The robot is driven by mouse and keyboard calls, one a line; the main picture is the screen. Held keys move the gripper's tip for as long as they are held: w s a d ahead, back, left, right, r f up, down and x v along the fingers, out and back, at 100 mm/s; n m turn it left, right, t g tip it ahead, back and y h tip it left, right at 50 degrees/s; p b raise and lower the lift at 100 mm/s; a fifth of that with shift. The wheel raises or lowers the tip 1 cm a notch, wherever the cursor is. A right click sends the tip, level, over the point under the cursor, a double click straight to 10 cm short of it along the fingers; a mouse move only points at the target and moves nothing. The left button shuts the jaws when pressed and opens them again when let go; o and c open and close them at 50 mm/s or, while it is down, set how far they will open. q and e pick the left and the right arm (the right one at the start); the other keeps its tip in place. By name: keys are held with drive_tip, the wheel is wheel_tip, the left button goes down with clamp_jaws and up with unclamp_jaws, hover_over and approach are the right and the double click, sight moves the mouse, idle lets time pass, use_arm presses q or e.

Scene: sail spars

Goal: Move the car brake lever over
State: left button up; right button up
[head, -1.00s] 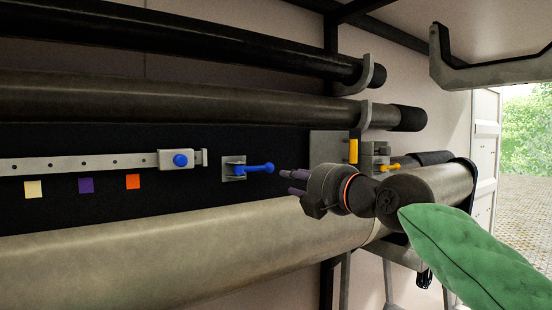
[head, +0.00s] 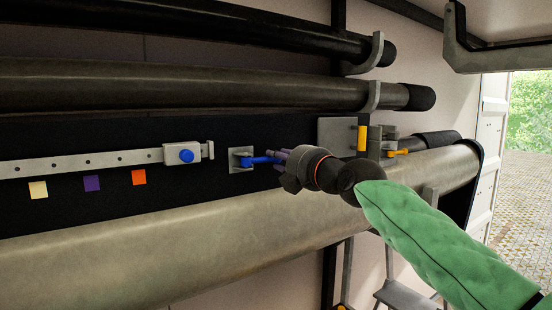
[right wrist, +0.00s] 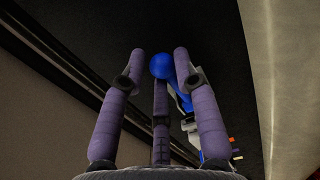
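A blue lever (head: 260,160) with a ball end sticks out to the right from a small grey plate (head: 240,158) on the black wall panel. My right gripper (head: 279,157) is at the lever's free end, its purple fingers pointing left. In the right wrist view the fingers (right wrist: 160,68) are spread apart. The blue ball (right wrist: 162,66) shows between their tips, close to the right finger; whether they touch is unclear. A grey car (head: 180,154) with a blue knob (head: 187,156) sits at the right end of a pale rail (head: 90,163). My left gripper is out of view.
Long dark rolls (head: 200,85) lie above the panel and a thick pale roll (head: 200,230) lies below it. Yellow handles (head: 362,139) are on grey fittings to the right. Coloured squares (head: 92,184) are under the rail.

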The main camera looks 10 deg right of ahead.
drive_tip(key=shift+w+a+f, duration=0.1)
drive_tip(key=shift+f, duration=0.1)
drive_tip(key=shift+c, duration=0.8)
drive_tip(key=shift+f, duration=0.1)
